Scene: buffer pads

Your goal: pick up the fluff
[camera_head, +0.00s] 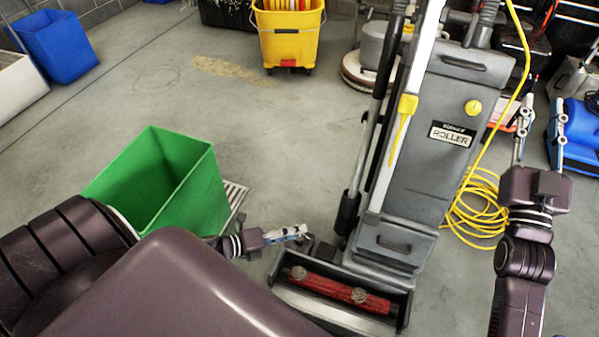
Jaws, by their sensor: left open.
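Two grey, fuzzy clumps of fluff lie on the red roller brush (330,287) in the open base of a grey floor machine (415,150). One clump of fluff (299,272) is near the brush's left end, the other clump of fluff (359,295) is right of its middle. My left gripper (302,231) is open beside the machine's base, above the left clump in the picture and apart from it. It is seen edge-on, and nothing shows in it. My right gripper (542,110) is open and empty at the far right, its fingers pointing away.
A green bin (165,185) stands left of my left gripper, partly behind my arm, beside a floor grate (236,197). A coiled yellow cord (475,212) lies right of the machine. A yellow bucket (288,38) and blue bin (57,45) stand farther back. The floor between is clear.

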